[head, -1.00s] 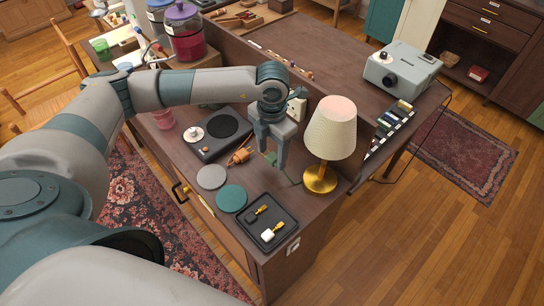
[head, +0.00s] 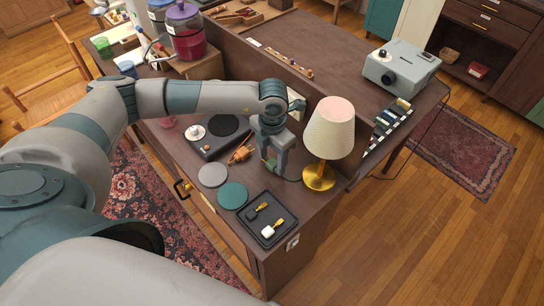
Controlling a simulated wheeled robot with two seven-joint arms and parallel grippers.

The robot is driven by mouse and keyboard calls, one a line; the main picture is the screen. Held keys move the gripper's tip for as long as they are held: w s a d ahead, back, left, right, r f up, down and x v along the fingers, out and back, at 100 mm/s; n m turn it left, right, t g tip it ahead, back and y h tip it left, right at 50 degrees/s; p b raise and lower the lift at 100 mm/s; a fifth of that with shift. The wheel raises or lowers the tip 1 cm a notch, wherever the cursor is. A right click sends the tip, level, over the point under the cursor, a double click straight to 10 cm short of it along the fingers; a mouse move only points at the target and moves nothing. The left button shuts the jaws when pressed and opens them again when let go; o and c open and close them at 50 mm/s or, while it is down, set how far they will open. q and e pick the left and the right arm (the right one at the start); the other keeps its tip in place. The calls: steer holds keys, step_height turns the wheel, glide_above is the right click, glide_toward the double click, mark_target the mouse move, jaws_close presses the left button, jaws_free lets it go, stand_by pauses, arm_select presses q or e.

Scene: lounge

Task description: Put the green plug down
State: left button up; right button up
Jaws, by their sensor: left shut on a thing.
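My left gripper (head: 272,164) points down over the right part of the wooden desk (head: 225,168), just left of the lamp. It is shut on the green plug (head: 270,163), which shows only as a small green patch between the fingers. A dark cord runs from near the plug toward the lamp base. The plug is at or close to the desk top; I cannot tell whether it touches. My right gripper is not in view.
The lamp (head: 330,130) with a brass base stands close on the right. A black tray (head: 282,234) with plug-like pieces, green (head: 233,196) and grey (head: 212,175) discs, an orange-brown item (head: 240,154) and a dark turntable-like device (head: 208,148) lie around.

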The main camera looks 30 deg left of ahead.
mark_target(272, 161)
arm_select(q)
steer(key=shift+f, duration=0.2)
steer(key=o, duration=1)
steer(key=shift+r, duration=0.1)
steer(key=shift+o, duration=0.2)
steer(key=shift+r, duration=0.1)
steer(key=shift+r, duration=0.15)
steer(key=shift+w+r, duration=0.1)
steer(key=shift+r, duration=0.1)
step_height(272, 161, up, 11)
steer(key=b, duration=0.4)
steer(key=shift+r+b, duration=0.2)
steer(key=shift+b, duration=0.1)
